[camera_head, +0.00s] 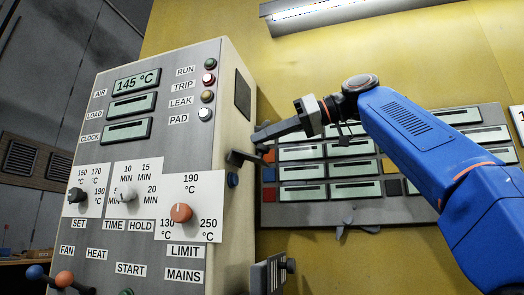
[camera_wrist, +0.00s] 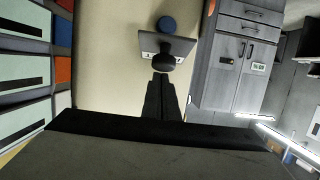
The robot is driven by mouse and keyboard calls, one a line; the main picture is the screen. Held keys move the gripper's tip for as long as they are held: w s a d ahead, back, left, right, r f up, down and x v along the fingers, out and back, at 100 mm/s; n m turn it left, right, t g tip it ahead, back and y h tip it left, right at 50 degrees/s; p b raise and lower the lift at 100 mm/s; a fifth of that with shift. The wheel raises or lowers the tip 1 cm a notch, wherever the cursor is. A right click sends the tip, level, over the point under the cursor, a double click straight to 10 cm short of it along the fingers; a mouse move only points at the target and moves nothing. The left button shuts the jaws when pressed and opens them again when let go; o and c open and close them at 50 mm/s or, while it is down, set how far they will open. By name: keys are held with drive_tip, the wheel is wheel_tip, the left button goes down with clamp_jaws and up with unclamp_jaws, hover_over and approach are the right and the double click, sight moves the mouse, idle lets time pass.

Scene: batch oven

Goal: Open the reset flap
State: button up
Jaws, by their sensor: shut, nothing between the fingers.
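The reset flap seems to be the small plate (camera_wrist: 150,42) with a dark round knob (camera_wrist: 165,58) on the cabinet's side wall. In the head view it shows as a dark piece (camera_head: 243,157) jutting from that wall. My gripper (camera_head: 262,133) is shut and empty, a little above and right of the flap. In the wrist view my closed fingers (camera_wrist: 160,95) point at the knob; I cannot tell whether they touch it.
The oven control cabinet (camera_head: 225,100) stands at left, with dials and lamps on its front. A board of displays (camera_head: 330,170) hangs on the yellow wall behind my arm. A grey box with a knob (camera_head: 268,275) is low beside the cabinet.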

drive_tip(key=o, duration=0.5)
drive_tip(key=shift+w+f, duration=0.1)
drive_tip(key=shift+f, duration=0.05)
drive_tip(key=o, duration=0.5)
drive_tip(key=shift+d, duration=0.1)
drive_tip(key=shift+v, duration=6)
